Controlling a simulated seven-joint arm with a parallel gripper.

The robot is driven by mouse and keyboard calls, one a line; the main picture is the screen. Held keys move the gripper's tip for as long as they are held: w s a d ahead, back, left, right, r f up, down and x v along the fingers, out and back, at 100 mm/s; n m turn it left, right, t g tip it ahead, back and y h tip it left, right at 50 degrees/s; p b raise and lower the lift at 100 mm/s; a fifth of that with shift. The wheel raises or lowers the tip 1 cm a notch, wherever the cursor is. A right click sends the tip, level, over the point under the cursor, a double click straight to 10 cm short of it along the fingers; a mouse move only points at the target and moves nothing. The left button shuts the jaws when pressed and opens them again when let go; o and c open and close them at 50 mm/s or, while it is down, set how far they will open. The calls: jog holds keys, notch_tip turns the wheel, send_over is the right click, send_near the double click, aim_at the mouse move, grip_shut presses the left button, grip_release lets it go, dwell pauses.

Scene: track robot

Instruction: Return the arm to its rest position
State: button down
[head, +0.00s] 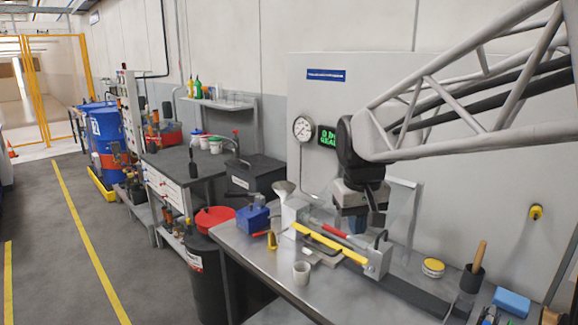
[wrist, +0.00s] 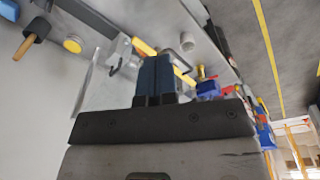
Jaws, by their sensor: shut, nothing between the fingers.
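My gripper (head: 357,222) hangs from the lattice arm at the right of the head view, over the metal workbench (head: 253,265). Its blue-grey fingers (wrist: 155,78) are together in the wrist view, with nothing between them. In the head view the fingertips overlap the back of the bench fixture (head: 376,262). I cannot tell how far apart they are. A yellow bar (head: 330,243) and a red-handled tool (head: 328,229) lie along the fixture.
A blue vise (head: 252,218), a white cup (head: 301,272) and a yellow-lidded tin (head: 433,267) stand on the bench. A wooden-handled tool (head: 478,258) and a blue block (head: 511,301) are at the right. A black bin (head: 207,270) stands left of the bench. The floor aisle (head: 85,215) is clear.

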jog(key=s+d+f+m, duration=0.1)
jog(key=s+f, duration=0.3)
jog(key=s, duration=0.6)
jog(key=s+d+f+m+t, duration=0.1)
jog(key=s+d+f, duration=0.2)
jog(key=s, duration=0.8)
jog(key=shift+d+f, duration=0.4)
jog(key=shift+f, duration=0.2)
jog(key=c, duration=1.8)
grip_release()
